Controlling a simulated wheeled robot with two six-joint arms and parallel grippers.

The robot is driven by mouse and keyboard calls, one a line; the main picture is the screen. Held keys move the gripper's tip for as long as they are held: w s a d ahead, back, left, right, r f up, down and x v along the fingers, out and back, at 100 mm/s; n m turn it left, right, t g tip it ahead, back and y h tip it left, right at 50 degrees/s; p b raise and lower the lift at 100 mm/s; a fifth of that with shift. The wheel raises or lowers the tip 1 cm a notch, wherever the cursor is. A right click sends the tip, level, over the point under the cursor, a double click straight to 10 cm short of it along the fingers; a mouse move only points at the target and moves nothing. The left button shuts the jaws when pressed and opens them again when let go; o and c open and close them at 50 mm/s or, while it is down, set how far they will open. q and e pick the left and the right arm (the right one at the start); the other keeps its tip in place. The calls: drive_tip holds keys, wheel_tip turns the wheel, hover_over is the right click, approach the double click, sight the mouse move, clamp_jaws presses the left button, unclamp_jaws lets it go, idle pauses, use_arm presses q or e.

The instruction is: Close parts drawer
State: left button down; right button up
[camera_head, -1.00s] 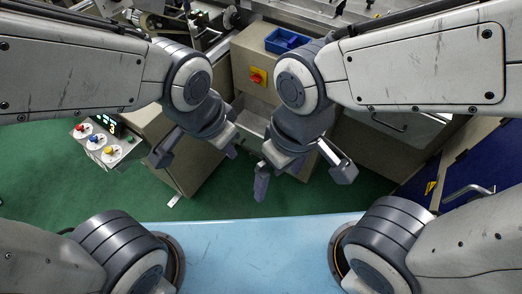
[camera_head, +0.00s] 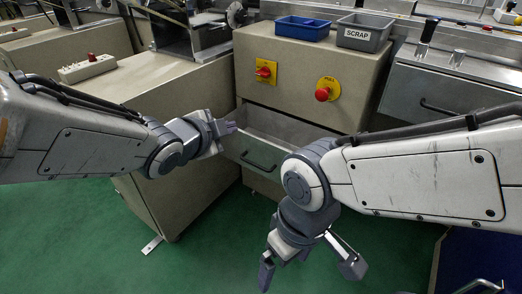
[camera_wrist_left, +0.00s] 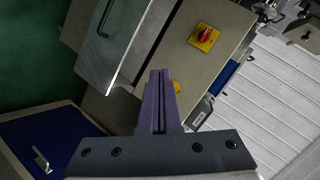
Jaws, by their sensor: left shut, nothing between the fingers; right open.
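The parts drawer (camera_head: 262,153) stands pulled out of the beige cabinet, its grey inside showing and a dark handle on its front. Its front and handle also show at the upper left of the left wrist view (camera_wrist_left: 108,50). My left gripper (camera_head: 230,127) is shut and empty, with its tips by the left end of the drawer's front; I cannot tell whether they touch. The left wrist view shows its fingers (camera_wrist_left: 160,85) pressed together. My right gripper (camera_head: 312,268) is open and empty, low in front of and right of the drawer. My right arm hides the drawer's right part.
The beige cabinet (camera_head: 297,75) carries a yellow-backed red switch (camera_head: 264,70) and a red button (camera_head: 324,90) above the drawer. A blue tray (camera_head: 302,28) and a grey SCRAP bin (camera_head: 364,33) stand on top. The green floor (camera_head: 215,245) in front is clear.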

use_arm(q)
wheel_tip(320, 180, down, 11)
drive_tip(key=w+m+t+h+b, duration=0.2)
drive_tip(key=m+b, duration=0.2)
drive_tip(key=b, duration=0.8)
use_arm(e)
wheel_tip(320, 180, down, 27)
drive_tip(key=b, duration=1.2)
use_arm(q)
drive_tip(key=m+t+h+p, duration=0.1)
drive_tip(key=m+h+p, duration=0.35)
drive_tip(key=p, duration=0.95)
approach(268, 145)
drive_tip(key=shift+y, duration=0.45)
drive_tip(key=b+x, duration=0.2)
drive_tip(key=x, duration=0.4)
drive_tip(key=shift+s+d+r+b, duration=0.2)
drive_tip(key=shift+d+b, duration=0.05)
drive_tip(key=shift+b, duration=0.1)
drive_tip(key=shift+w+d+r, duration=0.1)
drive_tip(key=shift+w+d, duration=0.15)
drive_tip(key=shift+w, duration=0.1)
use_arm(e)
wheel_tip(268, 145, up, 11)
drive_tip(key=shift+r, duration=0.1)
use_arm(q)
drive_tip(key=shift+w, duration=0.1)
